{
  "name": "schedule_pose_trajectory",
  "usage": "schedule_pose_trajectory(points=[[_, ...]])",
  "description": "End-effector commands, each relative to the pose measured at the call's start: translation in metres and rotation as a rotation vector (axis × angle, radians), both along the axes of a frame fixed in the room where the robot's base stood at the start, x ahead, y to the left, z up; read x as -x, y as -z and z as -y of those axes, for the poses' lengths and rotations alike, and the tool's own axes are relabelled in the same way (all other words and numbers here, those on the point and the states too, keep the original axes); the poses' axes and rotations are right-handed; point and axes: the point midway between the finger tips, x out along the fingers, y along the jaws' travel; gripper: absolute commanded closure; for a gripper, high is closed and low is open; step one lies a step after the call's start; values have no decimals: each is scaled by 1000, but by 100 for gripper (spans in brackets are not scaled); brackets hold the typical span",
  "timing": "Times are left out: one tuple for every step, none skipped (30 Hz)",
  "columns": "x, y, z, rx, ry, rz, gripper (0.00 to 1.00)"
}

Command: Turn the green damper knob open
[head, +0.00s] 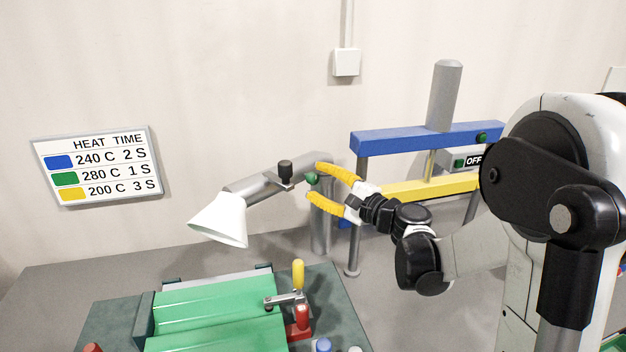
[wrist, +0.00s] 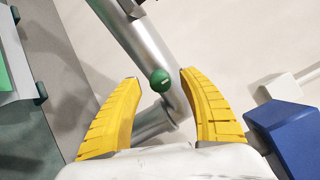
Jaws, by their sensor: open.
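The green damper knob (head: 312,178) is a small round knob on the grey duct arm (head: 258,186), which ends in a white cone hood (head: 222,220). In the wrist view the knob (wrist: 160,79) shows a short pale mark on its face and lies ahead, between the two yellow fingers. My gripper (head: 314,182) is open, with its yellow fingers (wrist: 160,77) on either side of the knob in the picture. The fingers look apart from the knob; I cannot tell the exact depth gap.
Behind is a press with a blue beam (head: 420,139) and yellow bar (head: 428,188). Below, a green corrugated sheet (head: 215,303) lies clamped on a bench fixture. A heat-time sign (head: 97,165) hangs on the wall.

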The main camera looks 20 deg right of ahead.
Motion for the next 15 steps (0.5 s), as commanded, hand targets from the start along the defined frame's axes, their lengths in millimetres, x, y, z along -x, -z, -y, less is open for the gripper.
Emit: schedule_pose_trajectory(points=[[9, 0, 7, 0, 4, 0, 50], [15, 0, 10, 0, 4, 0, 50], [23, 0, 15, 0, 4, 0, 50], [29, 0, 19, 0, 5, 0, 50], [35, 0, 22, 0, 4, 0, 50], [43, 0, 27, 0, 5, 0, 50], [49, 0, 30, 0, 4, 0, 50], [54, 0, 33, 0, 5, 0, 50], [61, 0, 36, 0, 4, 1, 50], [66, 0, 39, 0, 4, 0, 50], [69, 0, 42, 0, 4, 0, 50], [74, 0, 44, 0, 2, 0, 50], [77, 0, 46, 0, 3, 0, 50], [80, 0, 48, 0, 3, 0, 50], [83, 0, 49, 0, 2, 0, 50]])
